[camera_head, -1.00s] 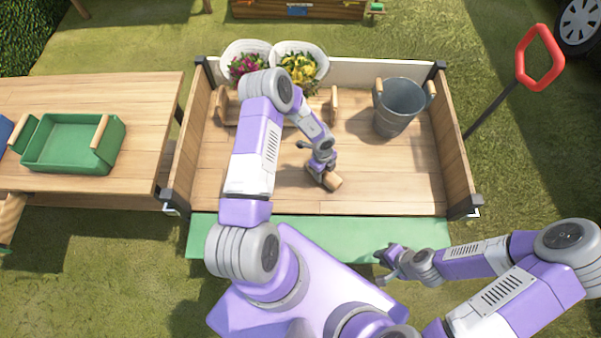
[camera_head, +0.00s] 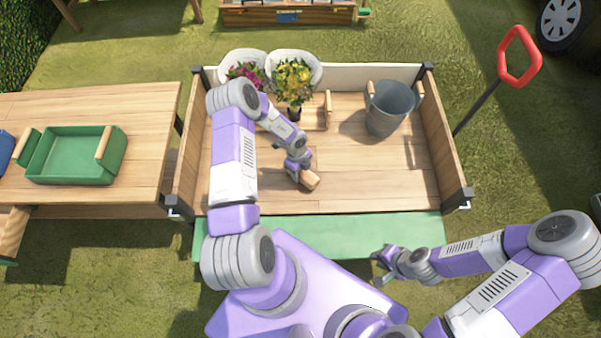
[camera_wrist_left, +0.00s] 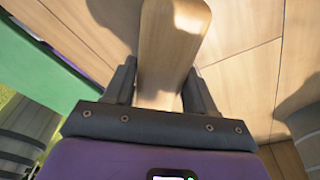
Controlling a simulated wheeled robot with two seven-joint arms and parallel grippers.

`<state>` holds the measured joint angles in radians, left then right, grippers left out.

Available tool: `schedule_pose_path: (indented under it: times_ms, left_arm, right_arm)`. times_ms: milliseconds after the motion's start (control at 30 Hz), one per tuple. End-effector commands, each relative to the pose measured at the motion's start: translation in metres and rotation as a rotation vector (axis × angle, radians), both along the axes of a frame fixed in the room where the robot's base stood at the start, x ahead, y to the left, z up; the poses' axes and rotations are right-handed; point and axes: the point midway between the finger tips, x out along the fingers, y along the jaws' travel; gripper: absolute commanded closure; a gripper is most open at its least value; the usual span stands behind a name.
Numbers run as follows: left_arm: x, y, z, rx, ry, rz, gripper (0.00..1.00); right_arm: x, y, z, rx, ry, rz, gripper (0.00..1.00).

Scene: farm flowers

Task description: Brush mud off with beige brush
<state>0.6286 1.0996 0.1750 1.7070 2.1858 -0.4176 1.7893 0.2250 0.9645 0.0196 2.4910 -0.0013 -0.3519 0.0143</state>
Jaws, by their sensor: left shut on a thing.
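My left gripper (camera_head: 304,174) is shut on the beige brush (camera_head: 310,181), low over the wooden cart floor (camera_head: 360,185). In the left wrist view the brush's smooth pale wooden body (camera_wrist_left: 168,45) sits between the two dark fingers (camera_wrist_left: 155,92). Its bristles are hidden, and I cannot tell whether it touches the floor. No mud can be clearly made out; the arm and brush cover part of the floor. My right gripper (camera_head: 380,266) is at the cart's green front edge, its fingers apart with nothing seen between them.
A grey metal bucket (camera_head: 390,108) stands at the cart's back right. White flower pots (camera_head: 298,57) and a wooden carrier (camera_head: 327,108) are at the back. Wooden side walls (camera_head: 445,145) bound the floor. A green tray (camera_head: 75,155) lies on the left table.

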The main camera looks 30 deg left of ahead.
Motion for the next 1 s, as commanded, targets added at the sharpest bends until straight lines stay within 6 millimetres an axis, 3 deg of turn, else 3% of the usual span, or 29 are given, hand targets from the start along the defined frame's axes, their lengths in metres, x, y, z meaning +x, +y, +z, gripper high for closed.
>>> schedule_pose_path:
  times_ms: [33,533,1000]
  left_arm:
    - [0.001,0.000,0.012,0.001,-0.003,0.000,0.73]
    - [0.001,0.000,0.055,0.000,-0.003,0.000,0.73]
    - [0.001,0.000,0.063,0.000,-0.003,0.001,0.73]
  right_arm:
    - [0.000,0.000,0.009,0.000,-0.001,0.000,0.77]
    - [0.000,0.000,0.050,0.000,-0.001,0.000,0.77]
    - [0.000,0.000,0.056,0.000,0.000,0.000,0.77]
